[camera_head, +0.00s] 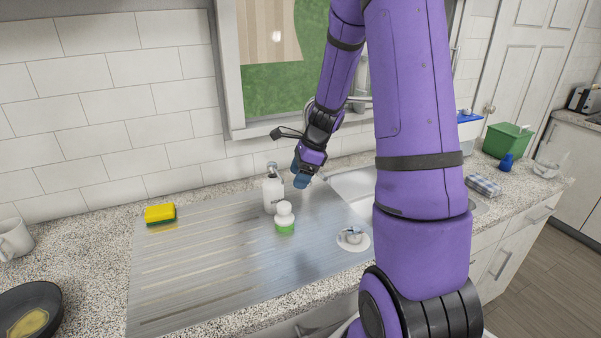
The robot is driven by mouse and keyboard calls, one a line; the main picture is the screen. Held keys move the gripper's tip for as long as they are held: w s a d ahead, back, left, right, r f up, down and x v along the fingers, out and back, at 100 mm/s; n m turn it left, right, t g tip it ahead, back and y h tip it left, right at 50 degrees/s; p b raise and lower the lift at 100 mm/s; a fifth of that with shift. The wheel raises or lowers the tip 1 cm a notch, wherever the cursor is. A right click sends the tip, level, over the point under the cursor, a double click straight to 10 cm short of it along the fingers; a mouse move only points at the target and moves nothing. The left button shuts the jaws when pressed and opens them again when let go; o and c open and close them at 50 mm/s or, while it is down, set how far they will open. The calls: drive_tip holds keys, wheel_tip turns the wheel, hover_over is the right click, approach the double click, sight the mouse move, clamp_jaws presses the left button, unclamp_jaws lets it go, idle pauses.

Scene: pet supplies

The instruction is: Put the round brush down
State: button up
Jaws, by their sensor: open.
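A small round white thing with a grey, knob-like middle (352,238) lies on the right front part of the metal draining board (190,265). It may be the round brush, but it is too small to be certain. My gripper (301,180) points down near the back of the board, behind and left of that round thing and apart from it. The gripper is open. A blue-grey shape shows at its fingertips, and I cannot tell whether it is part of the fingers or a thing behind them.
A white pump bottle (273,194) stands just left of my gripper, with a white and green bottle (284,219) in front. A yellow-green sponge (160,214) lies at the board's back left. The sink (352,184) is to the right, partly hidden by my arm. The board's middle left is clear.

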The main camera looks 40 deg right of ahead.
drive_tip(key=s+a+r+n+h, duration=0.1)
drive_tip(key=s+a+r+n, duration=0.3)
drive_tip(key=a+r+n, duration=0.3)
drive_tip(key=s+a+r+n, duration=0.4)
drive_tip(key=a+r+n, duration=0.1)
drive_tip(key=r, duration=0.4)
drive_tip(key=s+a+r+n+t+h, duration=0.1)
drive_tip(key=s+a+r+n, duration=0.1)
drive_tip(key=s+n, duration=0.4)
drive_tip(key=s+a+r+n+t+h, duration=0.1)
drive_tip(key=s+a+r+n, duration=0.2)
drive_tip(key=s, duration=0.6)
drive_tip(key=r+n, duration=0.2)
drive_tip(key=n, duration=0.1)
drive_tip(key=shift+s+t+h, duration=0.3)
drive_tip(key=shift+s+t, duration=0.1)
drive_tip(key=shift+o, duration=0.5)
